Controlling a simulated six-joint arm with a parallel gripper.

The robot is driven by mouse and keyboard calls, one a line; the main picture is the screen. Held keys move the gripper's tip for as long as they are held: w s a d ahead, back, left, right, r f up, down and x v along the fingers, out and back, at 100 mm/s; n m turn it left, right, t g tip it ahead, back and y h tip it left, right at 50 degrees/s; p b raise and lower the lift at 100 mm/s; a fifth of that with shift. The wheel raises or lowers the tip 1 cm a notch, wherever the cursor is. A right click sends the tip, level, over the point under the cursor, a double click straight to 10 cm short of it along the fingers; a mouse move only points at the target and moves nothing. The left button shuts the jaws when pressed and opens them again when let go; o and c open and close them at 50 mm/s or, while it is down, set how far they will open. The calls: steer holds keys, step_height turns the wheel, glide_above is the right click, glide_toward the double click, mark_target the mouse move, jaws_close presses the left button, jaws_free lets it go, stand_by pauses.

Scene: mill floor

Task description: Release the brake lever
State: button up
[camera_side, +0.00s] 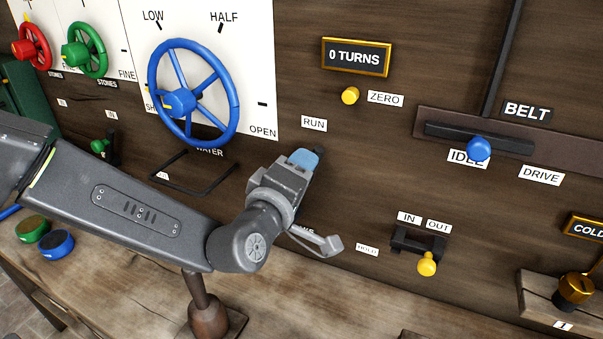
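The brake lever is not clearly visible. A label ending in "KE" or similar is partly covered by my gripper (284,188), between the RUN label (314,123) and the HOLD label (367,249). My gripper is close to the panel there, below and left of RUN. A dull blue piece (304,158) shows at its upper end. A grey hooked piece (318,241) sticks out at its lower right.
A blue handwheel (233,92) stands upper left of my gripper. A yellow knob (350,96) sits beside ZERO. The belt lever's blue knob (479,148) is at IDLE. A yellow-knobbed lever (427,263) is below IN and OUT. A wooden bench (320,300) runs below.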

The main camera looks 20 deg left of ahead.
steer(key=shift+o, duration=1.3)
steer(key=shift+d+f, duration=0.1)
steer(key=shift+s, duration=0.15)
steer(key=s, duration=1.3)
steer(key=shift+s, duration=0.3)
steer(key=w+a+r+m+g+h, duration=0.1)
steer(key=a+r+m+g+h, duration=0.35)
steer(key=a+m, duration=0.35)
steer(key=s+a+f+m+g+y, duration=0.2)
steer(key=s+a+m+g, duration=0.1)
steer(key=s+a, duration=0.3)
steer(key=s+a+f+m+g+y, duration=0.2)
steer(key=s+a+g, duration=0.3)
steer(key=a, duration=0.5)
steer(key=shift+s+a+f+m, duration=0.25)
steer(key=shift+s+m, duration=0.45)
steer(key=shift+s, duration=0.45)
